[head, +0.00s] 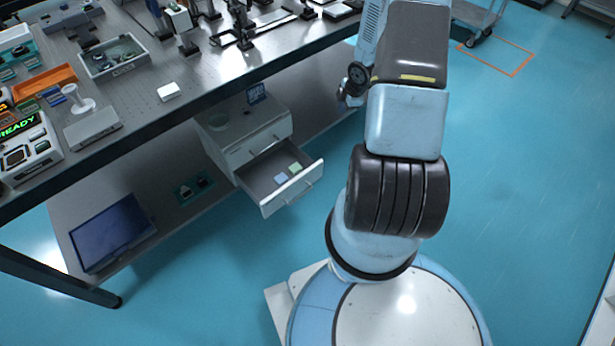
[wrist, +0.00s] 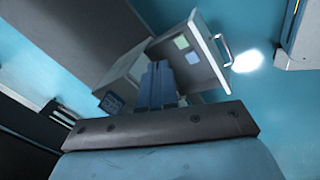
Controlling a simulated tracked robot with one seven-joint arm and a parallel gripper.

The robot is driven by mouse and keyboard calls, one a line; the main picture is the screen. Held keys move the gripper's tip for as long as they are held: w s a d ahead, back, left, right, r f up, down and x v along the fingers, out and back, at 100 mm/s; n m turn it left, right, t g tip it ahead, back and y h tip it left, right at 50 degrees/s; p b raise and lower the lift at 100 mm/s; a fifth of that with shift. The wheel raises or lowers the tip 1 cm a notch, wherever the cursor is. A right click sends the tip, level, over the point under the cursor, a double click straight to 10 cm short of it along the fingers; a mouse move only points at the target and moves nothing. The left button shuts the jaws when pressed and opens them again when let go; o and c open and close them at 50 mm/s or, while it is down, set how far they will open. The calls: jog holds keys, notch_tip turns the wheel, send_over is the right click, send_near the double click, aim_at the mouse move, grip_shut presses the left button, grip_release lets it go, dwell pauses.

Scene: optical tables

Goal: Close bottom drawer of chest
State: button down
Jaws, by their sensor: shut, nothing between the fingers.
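The white chest (head: 222,136) stands on the shelf under the optical table. Its bottom drawer (head: 291,194) is pulled out toward the lower right, with a bar handle on its front and a blue and a green note inside. The drawer above it is shut. In the wrist view the open drawer (wrist: 205,68) and its handle (wrist: 228,50) lie beyond my gripper (wrist: 159,66). My gripper is shut and empty, its fingers covering part of the chest and drawer. No contact is visible. In the head view my arm mostly hides the gripper.
The table (head: 215,83) above the chest carries optical parts, trays and instruments, and its edge overhangs the shelf. A dark flat panel (head: 112,232) lies on the lower shelf. A cart (head: 480,18) stands far back.

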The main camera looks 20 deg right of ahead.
jog(key=s+a+f+n+y, duration=0.1)
jog(key=s+a+f+y, duration=0.2)
jog(key=f, duration=0.4)
jog(key=s+a+f+n+y, duration=0.1)
jog(key=s+a+f+n, duration=0.1)
jog(key=s+f, duration=0.35)
jog(key=s+a+f+n+y, duration=0.1)
jog(key=s+a+f, duration=0.2)
jog(key=f, duration=0.5)
send_over(311, 175)
jog(key=s+a, duration=0.2)
jog(key=s, duration=0.2)
jog(key=shift+w+d+f, duration=0.15)
jog(key=shift+f, duration=1.85)
jog(key=shift+w+d+f, duration=0.1)
jog(key=shift+f, duration=1.9)
